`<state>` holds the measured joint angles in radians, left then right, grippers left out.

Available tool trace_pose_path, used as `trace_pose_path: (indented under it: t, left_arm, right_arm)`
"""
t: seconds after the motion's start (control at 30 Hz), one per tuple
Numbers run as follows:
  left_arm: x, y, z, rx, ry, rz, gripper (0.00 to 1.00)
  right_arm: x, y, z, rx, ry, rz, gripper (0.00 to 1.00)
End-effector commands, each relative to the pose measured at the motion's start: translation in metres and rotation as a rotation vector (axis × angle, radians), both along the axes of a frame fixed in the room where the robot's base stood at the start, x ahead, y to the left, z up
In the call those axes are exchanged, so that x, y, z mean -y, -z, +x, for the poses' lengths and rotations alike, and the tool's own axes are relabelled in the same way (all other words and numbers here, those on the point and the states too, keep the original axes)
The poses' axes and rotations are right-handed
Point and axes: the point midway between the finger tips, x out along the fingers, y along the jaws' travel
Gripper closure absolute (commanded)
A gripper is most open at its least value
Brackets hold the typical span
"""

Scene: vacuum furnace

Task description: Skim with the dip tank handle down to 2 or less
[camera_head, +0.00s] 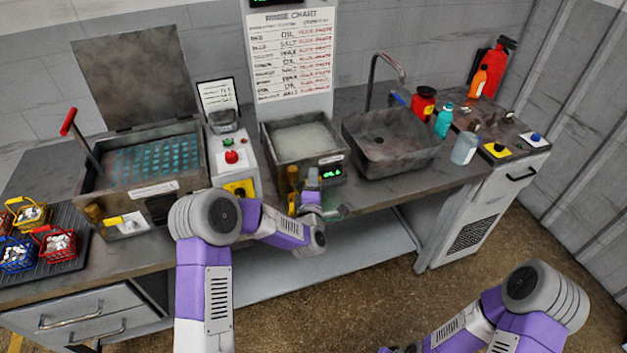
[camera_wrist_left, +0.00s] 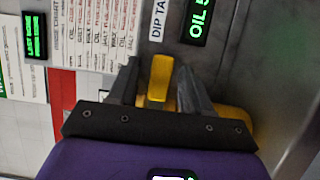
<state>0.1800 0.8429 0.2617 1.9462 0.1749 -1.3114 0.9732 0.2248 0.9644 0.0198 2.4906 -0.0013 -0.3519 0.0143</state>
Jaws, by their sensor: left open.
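The dip tank (camera_head: 275,150) is a grey metal basin with pale liquid, in the middle of the bench. Its front has a green-lit display (camera_head: 331,173); in the left wrist view the display (camera_wrist_left: 198,25) reads OIL and a figure that looks like 5, cut off by the frame edge. A yellow handle (camera_wrist_left: 160,78) at the tank's front stands between the fingers of my left gripper (camera_wrist_left: 157,64). The fingers are open with a gap on each side. In the head view my left gripper (camera_head: 312,183) is at the tank's front. My right gripper is not in view.
A stone sink (camera_head: 390,145) is right of the tank. A control box (camera_head: 232,170) with a red button is to the left, then a larger tank (camera_head: 155,165) with a raised lid. Small baskets (camera_head: 55,243) stand far left. Bottles (camera_head: 465,147) stand right of the sink.

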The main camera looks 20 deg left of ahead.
Motion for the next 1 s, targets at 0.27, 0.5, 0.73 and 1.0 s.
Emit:
trace_pose_path:
  t: [0.27, 0.5, 0.73, 1.0]
  left_arm:
    - [-0.0017, 0.0007, 0.0084, -0.002, 0.001, 0.002, 0.51]
    - [-0.0016, 0.0006, 0.0082, -0.002, 0.001, 0.001, 0.68]
    - [-0.0016, 0.0006, 0.0081, -0.002, 0.001, 0.001, 1.00]
    - [-0.0016, 0.0008, 0.0081, -0.001, 0.001, -0.001, 1.00]
  right_arm:
    - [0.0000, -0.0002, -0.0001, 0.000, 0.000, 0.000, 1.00]
    - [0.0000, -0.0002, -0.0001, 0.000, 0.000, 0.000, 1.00]
    - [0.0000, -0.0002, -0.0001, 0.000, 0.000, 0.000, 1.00]
    - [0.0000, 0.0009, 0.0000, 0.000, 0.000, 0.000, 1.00]
